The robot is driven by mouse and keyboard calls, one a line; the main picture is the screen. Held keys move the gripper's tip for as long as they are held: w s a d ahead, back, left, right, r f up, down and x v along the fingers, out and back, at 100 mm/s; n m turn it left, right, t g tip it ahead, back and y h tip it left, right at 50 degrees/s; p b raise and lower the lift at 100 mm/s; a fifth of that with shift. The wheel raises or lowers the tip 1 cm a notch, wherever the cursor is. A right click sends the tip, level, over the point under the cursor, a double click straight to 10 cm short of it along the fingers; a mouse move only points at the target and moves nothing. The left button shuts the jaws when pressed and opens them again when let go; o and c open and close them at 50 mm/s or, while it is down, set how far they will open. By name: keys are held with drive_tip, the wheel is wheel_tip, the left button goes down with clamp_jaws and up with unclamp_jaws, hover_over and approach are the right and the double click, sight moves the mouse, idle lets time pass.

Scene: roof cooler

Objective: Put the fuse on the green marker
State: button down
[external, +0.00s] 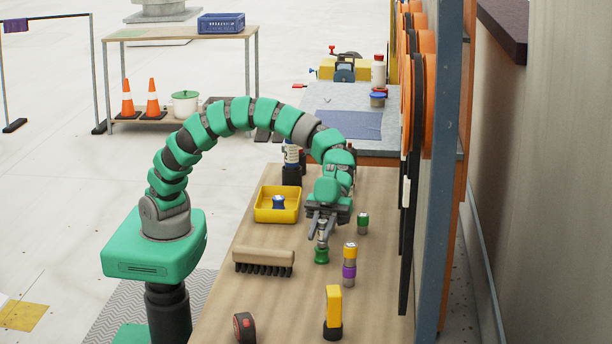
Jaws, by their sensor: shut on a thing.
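My gripper (323,226) points down over the wooden bench, shut on a small silvery-grey piece (323,241) that looks like the fuse. The fingers hide much of it. A short green round piece (321,256), which looks like the green marker, stands on the bench directly below the held piece. The two look in line, and I cannot tell whether they touch. Another small cylinder with a green top and silvery body (362,223) stands to the right of my gripper.
A yellow tray (272,214) with a blue item and a brush (264,262) lie left. A yellow-handled tool (333,310) stands in front. The wall rack is at right.

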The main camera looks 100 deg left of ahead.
drive_tip(key=shift+f, duration=0.15)
drive_tip(key=c, duration=1.2)
unclamp_jaws()
drive_tip(key=shift+c, duration=0.2)
drive_tip(key=shift+a+r, duration=0.1)
drive_tip(key=shift+r, duration=0.1)
drive_tip(key=p+v, duration=0.1)
drive_tip(key=v, duration=1)
drive_tip(key=shift+a+p, duration=0.35)
drive_tip(key=shift+r, duration=0.1)
